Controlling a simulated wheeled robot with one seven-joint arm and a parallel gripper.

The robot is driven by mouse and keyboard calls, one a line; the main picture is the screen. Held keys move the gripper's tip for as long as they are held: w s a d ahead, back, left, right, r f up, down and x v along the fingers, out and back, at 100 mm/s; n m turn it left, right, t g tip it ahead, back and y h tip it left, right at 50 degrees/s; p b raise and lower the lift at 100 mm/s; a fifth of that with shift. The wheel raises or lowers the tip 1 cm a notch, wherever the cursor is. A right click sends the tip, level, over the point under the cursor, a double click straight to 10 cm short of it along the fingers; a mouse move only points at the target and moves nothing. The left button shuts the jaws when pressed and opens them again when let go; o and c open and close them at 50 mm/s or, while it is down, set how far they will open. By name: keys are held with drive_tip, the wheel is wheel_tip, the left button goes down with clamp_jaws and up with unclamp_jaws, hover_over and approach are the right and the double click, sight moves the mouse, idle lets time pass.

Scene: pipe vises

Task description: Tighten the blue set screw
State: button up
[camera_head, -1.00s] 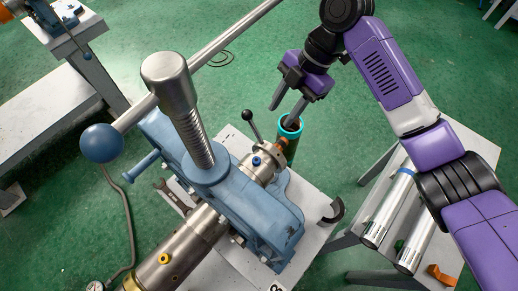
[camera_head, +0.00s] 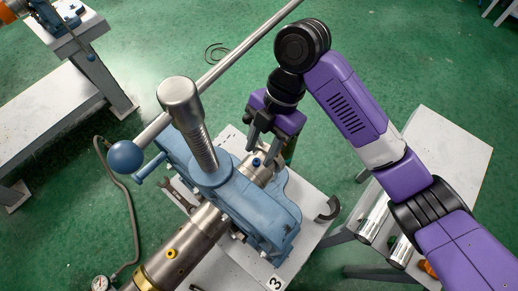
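The small blue set screw (camera_head: 256,162) stands out of the top of a steel collar (camera_head: 262,174) on the pipe, at the right side of the blue vise (camera_head: 225,190). My gripper (camera_head: 263,148) points down just above and behind the screw in the picture. Its two fingers are apart with a gap between them, and nothing shows held there. I cannot tell whether a finger touches the collar. The screw's head is in plain view.
The vise's steel screw post (camera_head: 187,115) and long bar with a blue ball (camera_head: 125,157) rise at the left. A yellow screw (camera_head: 171,254) sits on the lower pipe. A side table (camera_head: 450,140) with metal cylinders (camera_head: 374,222) stands at the right.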

sight(256, 163)
drive_tip(key=shift+x, duration=1.15)
drive_tip(key=shift+w, duration=0.1)
drive_tip(key=shift+c, duration=0.4)
clamp_jaws()
drive_tip(key=shift+d+m+t+y+p, duration=0.1)
drive_tip(key=shift+m+t+y+p, duration=0.3)
drive_tip(key=shift+m, duration=0.8)
drive_tip(key=shift+o, duration=0.4)
unclamp_jaws()
